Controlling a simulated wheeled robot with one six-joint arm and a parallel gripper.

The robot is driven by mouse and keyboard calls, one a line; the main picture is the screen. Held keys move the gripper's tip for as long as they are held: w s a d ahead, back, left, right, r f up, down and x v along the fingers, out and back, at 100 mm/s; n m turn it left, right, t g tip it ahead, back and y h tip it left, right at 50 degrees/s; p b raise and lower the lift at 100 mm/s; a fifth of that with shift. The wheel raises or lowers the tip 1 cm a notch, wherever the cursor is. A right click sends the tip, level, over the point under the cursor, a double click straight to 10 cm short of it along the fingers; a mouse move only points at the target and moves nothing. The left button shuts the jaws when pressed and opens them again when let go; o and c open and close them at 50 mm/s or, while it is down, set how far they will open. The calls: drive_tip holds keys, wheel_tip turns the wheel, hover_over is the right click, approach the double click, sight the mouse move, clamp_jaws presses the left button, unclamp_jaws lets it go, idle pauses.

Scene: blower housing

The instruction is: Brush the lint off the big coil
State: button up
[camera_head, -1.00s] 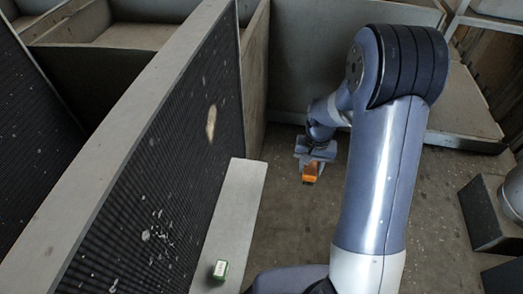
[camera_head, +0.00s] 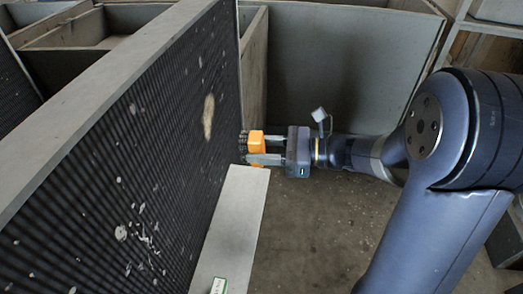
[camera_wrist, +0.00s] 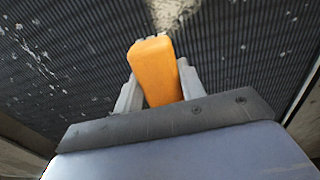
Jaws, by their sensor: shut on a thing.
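The big coil (camera_head: 150,165) is a dark, finely ribbed panel in a grey frame on the left of the head view. Pale lint specks (camera_head: 145,238) are scattered over it, thickest low down, with a tan patch (camera_head: 208,117) near its far end. My gripper (camera_head: 262,150) is shut on an orange brush (camera_head: 256,136) at the coil's far edge. In the wrist view the orange brush (camera_wrist: 155,70) points at the coil (camera_wrist: 85,60), just below the tan patch (camera_wrist: 172,10). I cannot tell whether its bristles touch the coil.
Grey housing walls (camera_head: 345,60) stand behind my gripper. The floor (camera_head: 310,220) right of the ledge is clear.

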drive_tip(key=shift+a+r+t+y, duration=0.1)
drive_tip(key=shift+r+t+y, duration=0.25)
drive_tip(key=shift+r, duration=0.55)
drive_tip(key=shift+w+a+r, duration=0.1)
drive_tip(key=shift+a, duration=0.1)
drive_tip(key=shift+w+a+b, duration=0.2)
drive_tip(key=shift+a+b, duration=0.45)
drive_tip(key=shift+a, duration=2.05)
drive_tip(key=shift+w+a, duration=0.1)
drive_tip(key=shift+a, duration=0.9)
